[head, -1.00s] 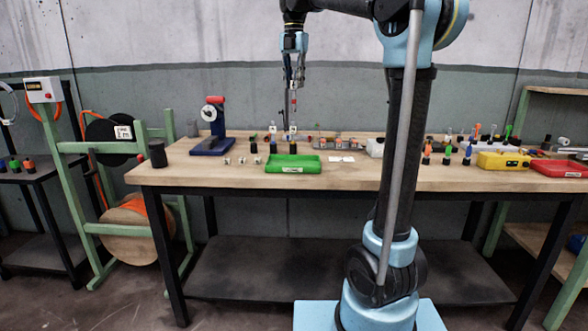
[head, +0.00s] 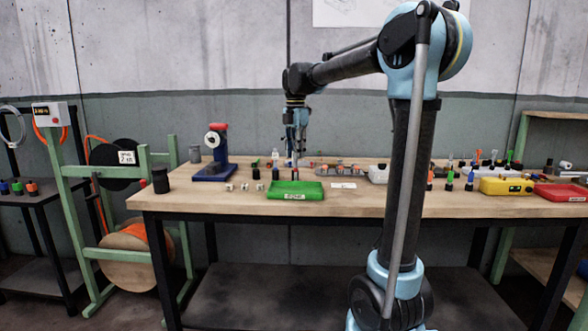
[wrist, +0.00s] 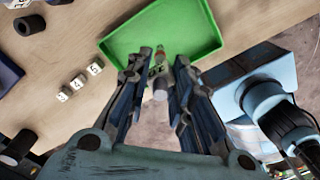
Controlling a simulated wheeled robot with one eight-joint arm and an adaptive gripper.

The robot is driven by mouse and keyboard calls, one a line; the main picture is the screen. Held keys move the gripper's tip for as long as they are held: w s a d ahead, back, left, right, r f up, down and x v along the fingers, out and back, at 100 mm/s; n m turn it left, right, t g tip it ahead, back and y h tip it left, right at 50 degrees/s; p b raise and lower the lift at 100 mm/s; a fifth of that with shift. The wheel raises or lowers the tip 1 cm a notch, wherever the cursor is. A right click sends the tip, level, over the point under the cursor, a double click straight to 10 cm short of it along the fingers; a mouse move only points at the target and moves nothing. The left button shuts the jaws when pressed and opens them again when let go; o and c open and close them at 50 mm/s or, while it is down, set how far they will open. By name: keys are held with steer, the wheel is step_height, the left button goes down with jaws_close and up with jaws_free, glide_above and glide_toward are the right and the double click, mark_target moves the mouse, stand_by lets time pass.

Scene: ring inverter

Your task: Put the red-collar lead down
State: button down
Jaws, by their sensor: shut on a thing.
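My gripper (head: 295,150) is low over the workbench, behind the green tray (head: 295,197). In the wrist view its fingers (wrist: 157,70) are closed around a slim upright piece, the red-collar lead (wrist: 159,52), whose reddish band shows between the fingertips. A pale cylindrical part shows below the band in the picture. The green tray (wrist: 205,32) lies beyond the fingertips in the wrist view and looks empty. In the head view the lead is too small to make out well, and whether its lower end touches anything cannot be told.
Small numbered blocks (wrist: 78,82) and dark cylinders (wrist: 30,25) stand on the bench near the gripper. A blue-based stand (head: 213,172) is to the left. A grey rack (head: 340,170) with small parts, a yellow box (head: 505,187) and a red tray (head: 562,192) are to the right.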

mark_target(296, 167)
steer(key=shift+f, duration=2.3)
steer(key=c, duration=1.4)
jaws_free()
steer(key=shift+f, duration=0.1)
